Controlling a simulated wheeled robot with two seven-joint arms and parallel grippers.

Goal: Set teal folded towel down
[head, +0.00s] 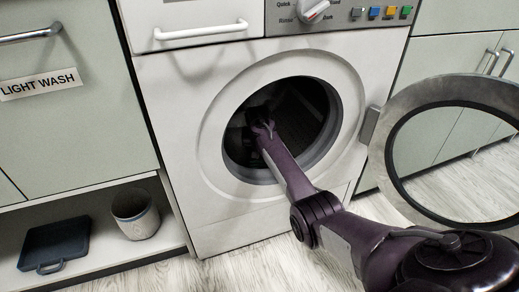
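No teal folded towel can be made out in the head view. My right arm comes in from the bottom right and reaches through the round door opening into the dark drum (318,105) of the white washing machine (180,95). My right gripper (258,112) is inside the drum opening. It is dark there, and I cannot see its fingertips or whether it holds anything. My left gripper is not in view.
The washer's round door (378,160) stands open to the right. Left of the washer, a low shelf (95,198) holds a dark blue flat item with a handle (55,242) and a grey bin (135,216). A cabinet labelled LIGHT WASH (42,84) is above.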

